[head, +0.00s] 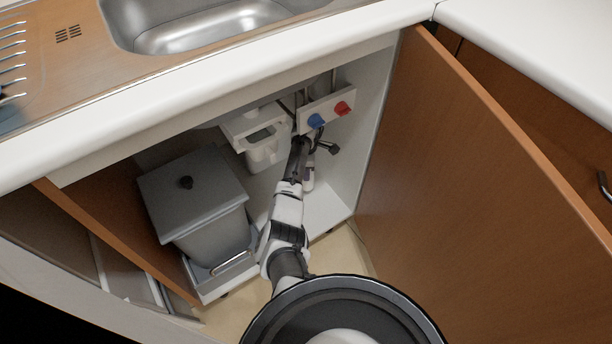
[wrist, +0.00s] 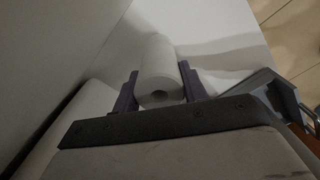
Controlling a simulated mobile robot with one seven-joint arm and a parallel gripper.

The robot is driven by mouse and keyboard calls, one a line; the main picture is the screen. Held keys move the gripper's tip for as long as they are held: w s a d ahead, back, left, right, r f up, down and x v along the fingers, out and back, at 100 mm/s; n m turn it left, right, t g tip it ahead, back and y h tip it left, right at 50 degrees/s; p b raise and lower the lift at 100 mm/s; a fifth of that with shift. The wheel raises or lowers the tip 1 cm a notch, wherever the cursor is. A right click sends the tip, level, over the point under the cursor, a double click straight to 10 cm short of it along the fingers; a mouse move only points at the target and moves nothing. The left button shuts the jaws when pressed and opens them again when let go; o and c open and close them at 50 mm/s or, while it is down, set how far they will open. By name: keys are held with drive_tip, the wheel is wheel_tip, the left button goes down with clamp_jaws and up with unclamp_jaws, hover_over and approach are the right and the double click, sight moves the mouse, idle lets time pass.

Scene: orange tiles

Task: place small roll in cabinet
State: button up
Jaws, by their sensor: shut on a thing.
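The small roll (wrist: 158,62) is white, with its open core end facing the camera in the wrist view. My gripper (wrist: 158,88) has a dark finger on each side of the roll and is shut on it. In the head view my arm reaches into the open cabinet under the sink, and my gripper (head: 309,165) is near the right inner wall, with the roll mostly hidden. The cabinet (head: 336,205) has a white floor and walls. In the wrist view a white surface lies beyond the roll; I cannot tell whether the roll touches it.
A grey lidded bin (head: 195,195) fills the cabinet's left side. A white container (head: 265,150) and a panel with blue and red knobs (head: 328,110) are above and behind my gripper. The open wooden door (head: 470,170) stands at right. White floor shows at the right.

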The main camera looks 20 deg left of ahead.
drive_tip(key=f+b, duration=0.1)
drive_tip(key=b, duration=0.1)
drive_tip(key=f+b, duration=0.2)
drive_tip(key=shift+w+a+f+b, duration=0.15)
drive_tip(key=shift+w+f+b, duration=0.05)
drive_tip(key=shift+f+b, duration=0.15)
drive_tip(key=shift+f, duration=0.1)
drive_tip(key=o, duration=1)
drive_tip(key=shift+f, duration=0.1)
wheel_tip(320, 180, up, 8)
drive_tip(key=p, duration=0.2)
drive_tip(key=shift+p, duration=0.3)
drive_tip(key=shift+o, duration=0.5)
